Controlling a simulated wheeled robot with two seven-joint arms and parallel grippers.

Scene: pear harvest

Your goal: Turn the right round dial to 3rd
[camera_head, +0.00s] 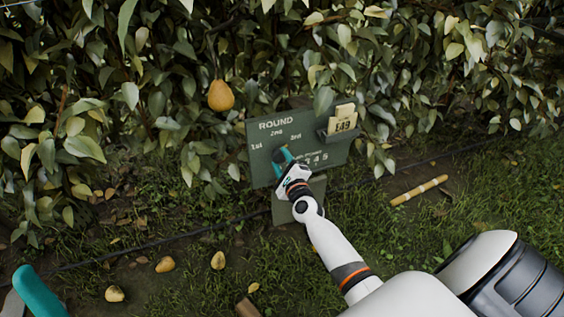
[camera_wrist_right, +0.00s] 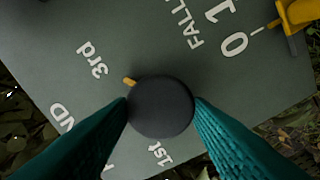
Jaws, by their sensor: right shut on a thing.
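A dark green board (camera_head: 262,172) stands in front of the hedge, with "ROUND" and 1st, 2nd and 3rd on its left half. In the right wrist view a round black dial (camera_wrist_right: 160,106) sits on it. The dial's small yellow pointer mark (camera_wrist_right: 129,81) points up and left, in line with the "3rd" label (camera_wrist_right: 92,60). "1st" shows below the dial; "2nd" is hidden there. My right gripper (camera_head: 283,161) is shut on the dial, one teal finger on each side. A teal part of my left gripper (camera_head: 38,292) shows at the lower left; its opening cannot be judged.
A yellow slider (camera_wrist_right: 297,12) sits by the number scale right of the dial. A card holder (camera_head: 352,132) with "E49" is on the board's right. A pear (camera_head: 220,95) hangs left of the board. Fallen pears (camera_head: 165,264) and a yellowish stick (camera_head: 418,191) lie on the grass.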

